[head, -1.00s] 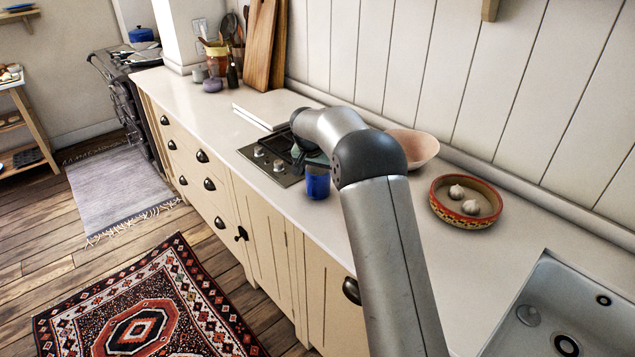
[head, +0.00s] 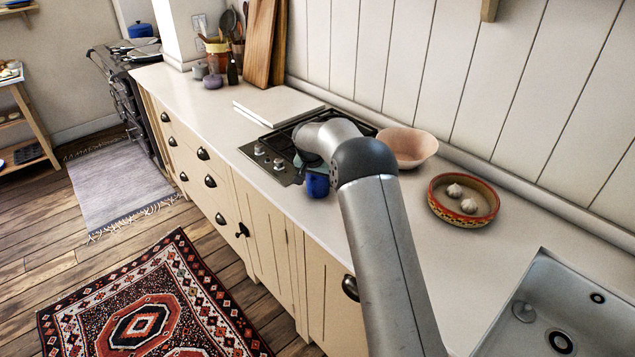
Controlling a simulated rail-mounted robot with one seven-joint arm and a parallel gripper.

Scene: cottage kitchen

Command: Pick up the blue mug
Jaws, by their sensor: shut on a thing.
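The blue mug (head: 317,186) is in the head view at the front edge of the counter, just right of the hob. Its upper part is hidden by my arm's end. My gripper (head: 315,170) is directly over the mug, shut on it, with the fingers mostly hidden behind the arm. I cannot tell whether the mug's base touches the counter (head: 360,270).
A hob (head: 262,158) lies left of the mug. A pink bowl (head: 412,147) stands behind my arm. A patterned dish (head: 478,217) with garlic and a sink (head: 535,320) are to the right.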

